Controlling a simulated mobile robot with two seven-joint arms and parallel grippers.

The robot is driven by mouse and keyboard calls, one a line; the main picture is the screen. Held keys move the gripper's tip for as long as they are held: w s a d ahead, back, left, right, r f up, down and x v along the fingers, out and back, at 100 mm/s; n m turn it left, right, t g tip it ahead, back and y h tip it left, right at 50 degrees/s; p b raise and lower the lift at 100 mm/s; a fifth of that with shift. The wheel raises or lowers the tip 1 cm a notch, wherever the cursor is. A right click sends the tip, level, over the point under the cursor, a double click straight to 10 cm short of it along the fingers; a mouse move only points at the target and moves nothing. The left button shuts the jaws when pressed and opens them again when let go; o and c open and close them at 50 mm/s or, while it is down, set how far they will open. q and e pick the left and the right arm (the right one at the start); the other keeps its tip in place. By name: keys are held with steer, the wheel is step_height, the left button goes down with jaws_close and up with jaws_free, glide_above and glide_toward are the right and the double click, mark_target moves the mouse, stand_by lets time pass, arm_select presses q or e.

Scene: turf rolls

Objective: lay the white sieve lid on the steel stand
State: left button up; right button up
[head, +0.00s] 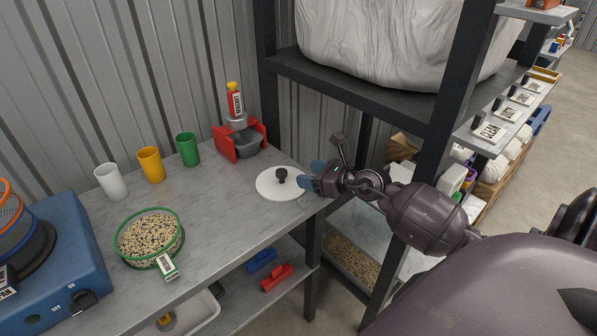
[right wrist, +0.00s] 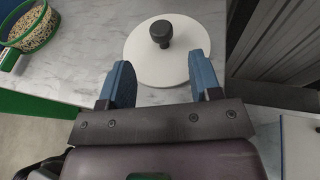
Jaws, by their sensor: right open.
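The white sieve lid (head: 268,187), a flat disc with a black knob (head: 281,175), lies on the grey worktop near its right edge. My right gripper (head: 311,175) is at the lid's right side in the head view, open and empty. In the right wrist view the blue fingers (right wrist: 160,68) are spread at the near rim of the lid (right wrist: 150,72), and the knob (right wrist: 161,33) stands beyond the fingertips, not between them. I cannot make out a steel stand with certainty in either view. My left gripper is not in view.
A green-rimmed sieve of seed (head: 150,236) stands at the worktop's front. A red holder (head: 223,144) with a grey bin is behind the lid. A dark shelf post (head: 312,240) rises close to my right gripper.

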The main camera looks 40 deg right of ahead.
steer(key=shift+s+d+r, duration=0.15)
steer(key=shift+s+d, duration=0.05)
steer(key=shift+s, duration=0.7)
steer(key=s+a+f+n+g+h, duration=0.1)
steer(key=s+a+f+n, duration=0.7)
steer(key=n, duration=0.8)
steer(key=s+a+f+n+g+h, duration=0.2)
steer(key=s+a+f+n, duration=0.6)
steer(key=s+n, duration=0.5)
step_height(320, 180, down, 3)
steer(key=n+h, duration=0.1)
steer(key=n, duration=0.3)
steer(key=shift+s+n+h, duration=0.25)
steer(key=shift+n+h, duration=0.05)
